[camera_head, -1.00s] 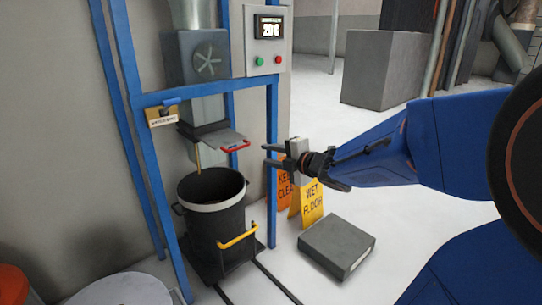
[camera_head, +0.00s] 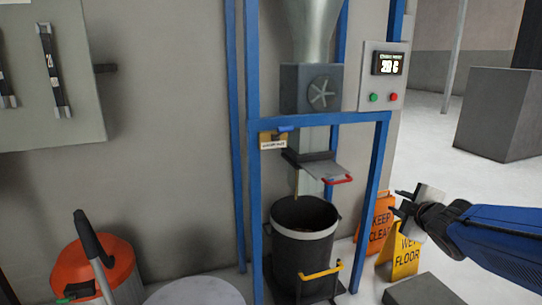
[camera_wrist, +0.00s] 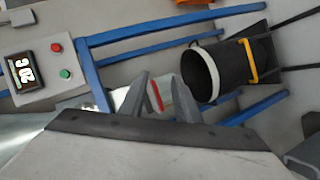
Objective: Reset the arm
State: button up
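My gripper (camera_head: 402,201) is at the right in the head view, in front of the signs and to the right of the bucket elevator frame. In the wrist view my gripper (camera_wrist: 162,97) shows two grey fingers standing apart, with no object between them. Beyond the fingers are the chute with a red-handled slide gate (camera_wrist: 155,96) and the black bucket (camera_wrist: 230,70), both clear of the fingers.
A blue frame (camera_head: 253,150) holds the chute, with a black bucket (camera_head: 304,247) below. A control box (camera_head: 384,75) hangs right. Floor signs (camera_head: 403,257) and a grey block (camera_head: 424,290) stand near my arm. An orange container (camera_head: 95,268) is at lower left.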

jog(key=s+a+f+m+g, duration=0.2)
jog(key=s+f+m+g, duration=0.1)
jog(key=s, duration=0.5)
jog(key=s+a+f+m+g, duration=0.3)
jog(key=s+m, duration=0.2)
jog(key=s, duration=0.4)
jog(key=s+a+f+m+g+y, duration=0.1)
jog(key=s+a+f+m+g, duration=0.1)
jog(key=s+m, duration=0.3)
jog(key=s+f+g, duration=0.1)
jog(key=s, duration=0.3)
jog(key=shift+a+f, duration=0.3)
jog(key=shift+f, duration=0.1)
